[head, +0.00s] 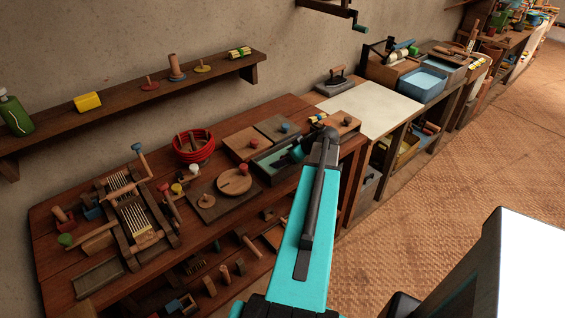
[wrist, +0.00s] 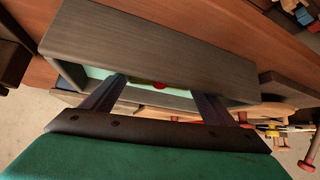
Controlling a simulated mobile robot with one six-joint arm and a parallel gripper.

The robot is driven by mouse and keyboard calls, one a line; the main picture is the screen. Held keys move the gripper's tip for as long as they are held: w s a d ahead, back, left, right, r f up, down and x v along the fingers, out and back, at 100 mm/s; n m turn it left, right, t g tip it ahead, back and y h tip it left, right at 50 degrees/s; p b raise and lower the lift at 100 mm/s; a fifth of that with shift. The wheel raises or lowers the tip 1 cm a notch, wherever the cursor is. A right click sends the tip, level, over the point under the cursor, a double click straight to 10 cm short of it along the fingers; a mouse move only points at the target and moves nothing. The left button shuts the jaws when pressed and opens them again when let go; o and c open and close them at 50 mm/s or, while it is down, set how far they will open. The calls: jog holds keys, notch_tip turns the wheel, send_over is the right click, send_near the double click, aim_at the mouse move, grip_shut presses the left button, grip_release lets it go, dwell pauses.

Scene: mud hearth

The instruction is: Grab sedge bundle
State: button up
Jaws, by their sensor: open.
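A small bundle of yellow and green stalks (head: 239,52), which looks like the sedge bundle, lies at the right end of the wall shelf in the head view. My gripper (wrist: 160,88) is open, its two fingers apart over a grey wooden box (wrist: 150,50) with a pale green inside. Small green and red bits show between the fingers in the box; I cannot tell what they are. In the head view my gripper (head: 297,153) is above the box (head: 270,168) on the workbench, far from the shelf, its fingertips mostly hidden.
The wooden shelf (head: 140,92) also holds a yellow block (head: 87,102), a green bottle (head: 15,115) and pegs. The workbench (head: 85,200) is crowded: a loom-like frame (head: 135,215), a red coil (head: 193,146), a round lid (head: 233,182). A pale worktop (head: 370,105) is clear.

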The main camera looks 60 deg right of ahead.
jog(key=c, duration=0.9)
jog(key=shift+r, duration=0.1)
jog(key=shift+r+b, duration=1.25)
jog(key=shift+r, duration=3.65)
